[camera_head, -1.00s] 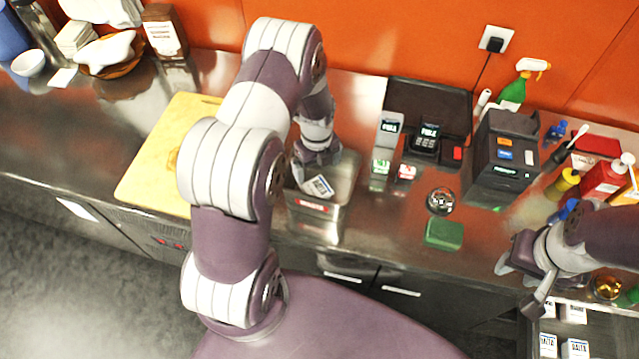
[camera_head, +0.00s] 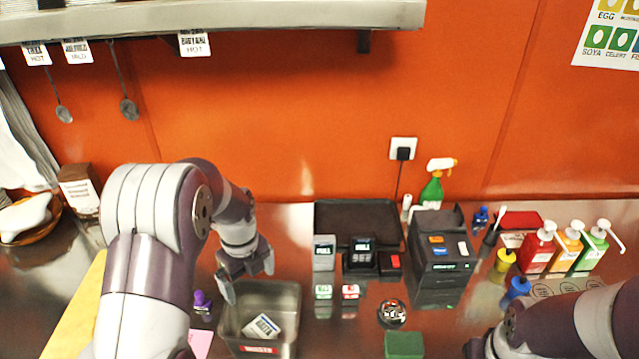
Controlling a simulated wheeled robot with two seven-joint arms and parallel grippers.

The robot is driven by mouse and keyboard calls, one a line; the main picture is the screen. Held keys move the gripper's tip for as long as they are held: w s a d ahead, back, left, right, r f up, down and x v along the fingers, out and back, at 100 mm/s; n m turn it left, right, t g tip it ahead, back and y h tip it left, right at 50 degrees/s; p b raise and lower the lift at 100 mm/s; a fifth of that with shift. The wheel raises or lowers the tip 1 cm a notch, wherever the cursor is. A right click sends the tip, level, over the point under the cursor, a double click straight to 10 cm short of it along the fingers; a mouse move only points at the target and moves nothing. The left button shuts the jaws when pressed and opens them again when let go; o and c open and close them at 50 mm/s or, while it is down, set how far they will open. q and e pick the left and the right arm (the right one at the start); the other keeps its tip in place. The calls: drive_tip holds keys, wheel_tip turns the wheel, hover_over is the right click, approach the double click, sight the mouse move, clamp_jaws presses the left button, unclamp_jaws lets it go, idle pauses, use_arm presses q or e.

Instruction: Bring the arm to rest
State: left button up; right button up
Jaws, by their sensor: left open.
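My left arm comes in from the lower left. Its gripper (camera_head: 247,284) is open, with nothing between its fingers. It hangs over the back left corner of a steel bin (camera_head: 289,300); I cannot tell how far above it. A white labelled packet (camera_head: 263,326) lies in the bin. My right arm comes in from the lower right. Its gripper (camera_head: 482,346) is cut off by the bottom edge, so its fingers are hidden.
Right of the bin stand a card reader (camera_head: 361,254), a black printer (camera_head: 440,243), a round metal bell-like item (camera_head: 391,313) and a green sponge (camera_head: 404,345). Pump bottles (camera_head: 538,249) stand at the right. A purple-topped item (camera_head: 201,300) is left of the bin. A shelf (camera_head: 230,22) overhangs above.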

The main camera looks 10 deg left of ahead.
use_arm(q)
drive_tip(key=s+d+f+n+b, duration=0.1)
drive_tip(key=s+n, duration=0.3)
drive_tip(key=n, duration=0.4)
drive_tip(key=s+d+f+n+t+b, duration=0.1)
drive_tip(key=s+d+n+b, duration=0.3)
drive_tip(key=n, duration=0.4)
drive_tip(key=s+d+f+n+b, duration=0.2)
drive_tip(key=s+d+n, duration=0.1)
drive_tip(key=s+n, duration=0.2)
drive_tip(key=n, duration=0.2)
drive_tip(key=shift+n+b, duration=0.4)
drive_tip(key=shift+s+d, duration=0.1)
drive_tip(key=shift+d, duration=0.05)
drive_tip(key=shift+c, duration=0.3)
